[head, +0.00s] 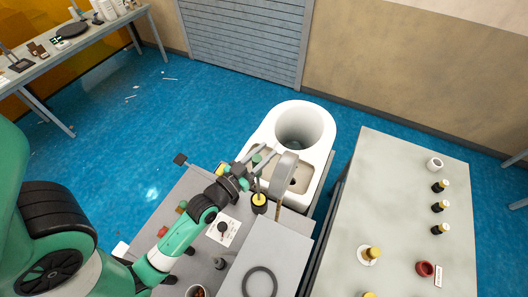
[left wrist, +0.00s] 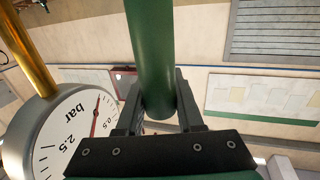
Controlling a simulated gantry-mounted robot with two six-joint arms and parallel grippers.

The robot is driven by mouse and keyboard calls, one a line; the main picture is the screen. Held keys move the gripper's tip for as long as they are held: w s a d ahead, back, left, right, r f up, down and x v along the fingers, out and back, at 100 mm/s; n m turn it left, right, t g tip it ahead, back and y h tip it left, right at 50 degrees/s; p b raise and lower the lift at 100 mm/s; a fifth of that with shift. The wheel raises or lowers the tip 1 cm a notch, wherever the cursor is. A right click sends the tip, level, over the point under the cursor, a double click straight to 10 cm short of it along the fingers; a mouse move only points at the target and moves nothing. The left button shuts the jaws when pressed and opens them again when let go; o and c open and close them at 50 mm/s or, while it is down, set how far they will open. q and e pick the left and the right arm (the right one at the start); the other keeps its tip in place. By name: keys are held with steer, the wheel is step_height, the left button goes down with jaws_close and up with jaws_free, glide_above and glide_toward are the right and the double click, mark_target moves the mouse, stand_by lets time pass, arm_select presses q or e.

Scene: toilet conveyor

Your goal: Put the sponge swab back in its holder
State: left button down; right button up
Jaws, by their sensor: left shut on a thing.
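My left gripper (head: 253,165) is beside the toilet and shut on a green cylindrical handle (head: 257,158), taken to be the sponge swab's. In the left wrist view the green handle (left wrist: 152,55) stands between the two fingers. Below the gripper in the head view is a round black holder-like piece (head: 259,208) with yellow (head: 259,199) at its top. I cannot tell whether the swab's lower end is inside it or above it. My right gripper is not in view.
A gauge (head: 285,173) on a brass pipe (head: 278,216) stands close right of the gripper; its dial (left wrist: 70,130) shows in the left wrist view. The white toilet (head: 262,128) is behind. A grey table (head: 400,215) at right holds several small items.

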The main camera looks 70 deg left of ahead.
arm_select(q)
steer(key=shift+f+b, duration=2.15)
steer(key=shift+f, duration=0.3)
steer(key=shift+c, duration=2.3)
jaws_free()
steer(key=shift+r, duration=0.15)
steer(key=b+v, duration=0.5)
steer(key=v, duration=0.6)
steer(key=shift+s+d, duration=0.15)
steer(key=shift+s, duration=0.1)
